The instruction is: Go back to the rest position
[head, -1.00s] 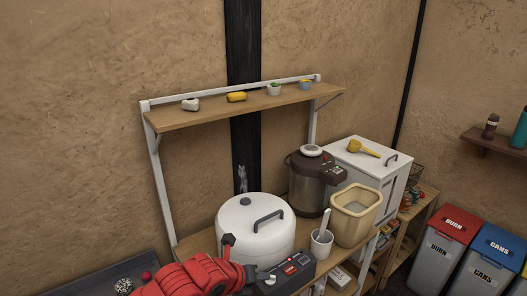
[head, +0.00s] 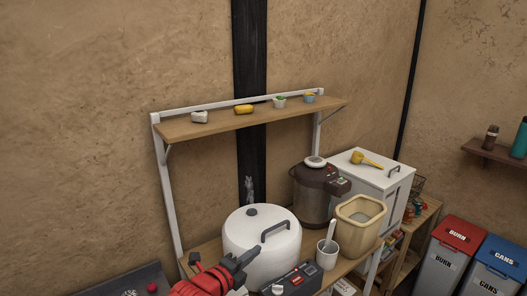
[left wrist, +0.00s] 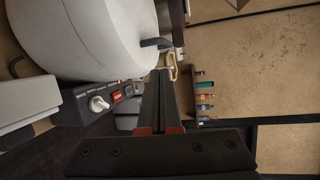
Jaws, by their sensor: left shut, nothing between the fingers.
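My left gripper (head: 246,259) comes in at the bottom of the head view on its red arm. It is in front of the white rice cooker (head: 262,240), and I cannot tell the exact gap between them. In the left wrist view its two dark fingers (left wrist: 160,76) are together, with nothing between them. The cooker's white side fills the upper left of that view. My right gripper is in neither view.
A control box (head: 293,284) with a knob sits before the cooker. A white cup (head: 327,256), a beige bin (head: 358,222) and a brown hot-water pot (head: 312,195) stand to the right. A wooden shelf (head: 225,127) holds small items above. Bins (head: 445,262) stand at far right.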

